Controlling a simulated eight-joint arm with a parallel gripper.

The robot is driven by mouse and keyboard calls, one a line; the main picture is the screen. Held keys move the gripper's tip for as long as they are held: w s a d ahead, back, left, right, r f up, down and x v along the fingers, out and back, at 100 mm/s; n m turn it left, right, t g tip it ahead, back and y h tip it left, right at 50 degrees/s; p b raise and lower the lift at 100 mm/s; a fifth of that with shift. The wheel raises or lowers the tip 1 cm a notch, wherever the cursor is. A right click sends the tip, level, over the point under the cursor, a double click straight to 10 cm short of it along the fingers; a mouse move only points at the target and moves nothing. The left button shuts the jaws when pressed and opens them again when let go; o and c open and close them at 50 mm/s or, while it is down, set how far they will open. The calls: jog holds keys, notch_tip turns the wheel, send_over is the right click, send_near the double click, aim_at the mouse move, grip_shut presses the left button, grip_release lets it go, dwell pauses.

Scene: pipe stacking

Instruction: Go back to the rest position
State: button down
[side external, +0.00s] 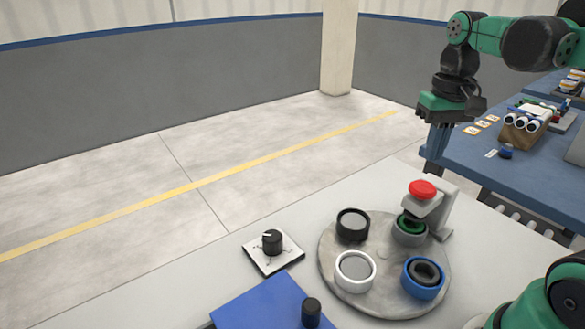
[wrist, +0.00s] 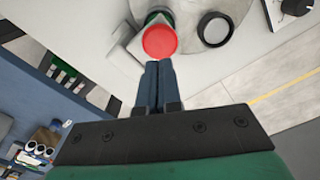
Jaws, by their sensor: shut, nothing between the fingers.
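My gripper (side external: 434,150) points down at the upper right in the side external view, above and behind the round plate. Its blue-grey fingers are together and empty in the wrist view (wrist: 155,78). A round grey plate (side external: 385,280) lies on the light table and carries a black ring (side external: 352,225), a white ring (side external: 355,271), a blue ring (side external: 423,278) with a dark ring inside, and a grey ring (side external: 408,234) with green inside. A red button (side external: 423,189) on a grey stand is at the plate's edge, near the fingers in the wrist view (wrist: 159,41).
A dial (side external: 273,243) on a white square, and a blue panel (side external: 262,306) with a black knob (side external: 311,312), are at the front left. A blue table (side external: 470,155) at the right holds a box of white pipes (side external: 525,125). Open floor lies at the left.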

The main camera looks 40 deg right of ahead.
jog(key=w+a+f+n+t, duration=0.1)
jog(key=a+f+n+t, duration=0.1)
jog(key=a, duration=0.3)
jog(key=w+a+f+n+t, duration=0.1)
jog(key=a+f+n+t, duration=0.1)
jog(key=a+n+t, duration=0.2)
jog(key=shift+w+a+f+t, duration=0.3)
jog(key=shift+a+t, duration=0.2)
jog(key=shift+a, duration=0.25)
